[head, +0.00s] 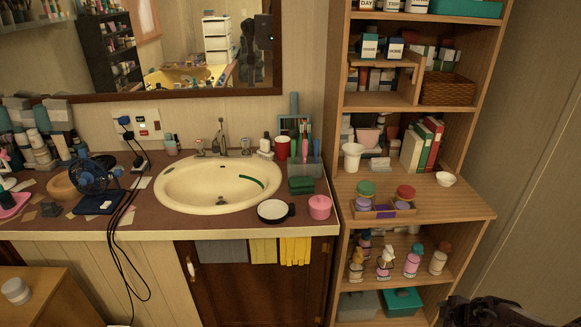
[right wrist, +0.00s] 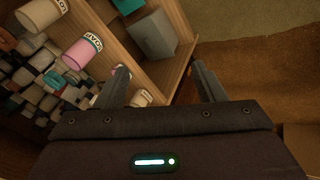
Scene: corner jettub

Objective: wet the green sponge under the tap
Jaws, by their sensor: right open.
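A dark green block that looks like the green sponge (head: 301,186) lies on the counter just right of the sink, in front of a cup of brushes. The tap (head: 222,146) stands at the back rim of the cream oval basin (head: 175,198), with a handle on each side. A thin green curved item (head: 252,182) lies inside the basin. My right gripper (right wrist: 160,78) is open and empty in the right wrist view, facing low shelving and the floor. It is far from the sponge. A dark part at the head view's bottom right appears to be mine. My left gripper is not in view.
A pink jar (head: 319,207) and a round white-topped dish with a dark handle (head: 273,211) stand in front of the sponge. A red cup (head: 281,148) is behind it. A filled wooden shelf (head: 455,205) rises at right. A fan (head: 95,178) with cables is left.

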